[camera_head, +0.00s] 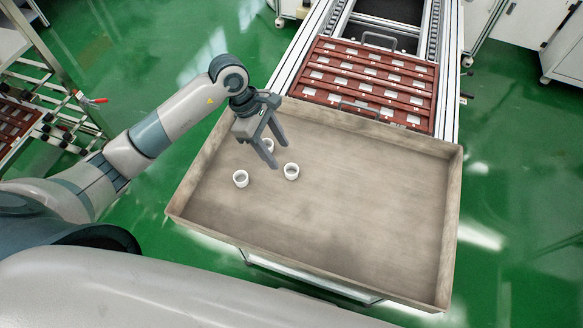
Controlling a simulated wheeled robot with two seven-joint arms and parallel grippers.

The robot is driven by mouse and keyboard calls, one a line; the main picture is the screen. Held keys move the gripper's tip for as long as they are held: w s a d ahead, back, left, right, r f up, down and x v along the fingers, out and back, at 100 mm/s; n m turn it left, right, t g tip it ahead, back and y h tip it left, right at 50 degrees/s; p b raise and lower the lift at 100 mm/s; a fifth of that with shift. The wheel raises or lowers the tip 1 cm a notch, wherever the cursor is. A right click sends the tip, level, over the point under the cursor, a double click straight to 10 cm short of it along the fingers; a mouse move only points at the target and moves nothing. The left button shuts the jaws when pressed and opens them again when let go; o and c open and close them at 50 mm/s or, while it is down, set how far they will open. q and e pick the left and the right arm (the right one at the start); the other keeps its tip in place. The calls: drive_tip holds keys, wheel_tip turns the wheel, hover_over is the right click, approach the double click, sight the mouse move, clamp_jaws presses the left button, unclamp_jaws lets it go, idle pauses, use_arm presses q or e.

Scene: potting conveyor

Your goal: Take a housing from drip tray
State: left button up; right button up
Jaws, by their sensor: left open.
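The drip tray (350,210) is a wide, shallow brown-grey box with raised walls in the middle of the view. Three small white ring-shaped housings stand in its left part: one at the left (240,179), one at the right (291,171), and one farther back (267,146), partly hidden by my gripper. My left gripper (279,156) is open and empty, pointing down above the tray among the housings. Its fingertips lie in the picture between the back housing and the right one; its height above the floor of the tray is hard to tell. My right gripper is not in view.
Behind the tray, a conveyor (447,75) carries red trays (370,80) with rows of white parts and metal handles. A metal rack (40,95) stands at the left. The tray's middle and right are bare. Green floor surrounds it.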

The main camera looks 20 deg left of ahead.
sight(289, 165)
use_arm(q)
drive_tip(key=shift+x, duration=0.95)
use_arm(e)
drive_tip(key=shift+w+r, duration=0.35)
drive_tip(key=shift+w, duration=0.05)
use_arm(q)
drive_tip(key=shift+d+f+p, duration=0.25)
drive_tip(key=shift+d+p, duration=0.15)
drive_tip(key=shift+p, duration=0.25)
drive_tip(key=p+x, duration=0.1)
drive_tip(key=x, duration=0.2)
drive_tip(key=shift+s+d+r+p, duration=0.1)
drive_tip(key=shift+d+p, duration=0.2)
drive_tip(key=shift+p, duration=0.1)
drive_tip(key=shift+d+f, duration=0.15)
drive_tip(key=shift+f, duration=0.55)
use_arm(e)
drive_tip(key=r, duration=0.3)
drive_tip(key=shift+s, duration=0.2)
use_arm(q)
drive_tip(key=shift+c, duration=0.3)
drive_tip(key=c, duration=1)
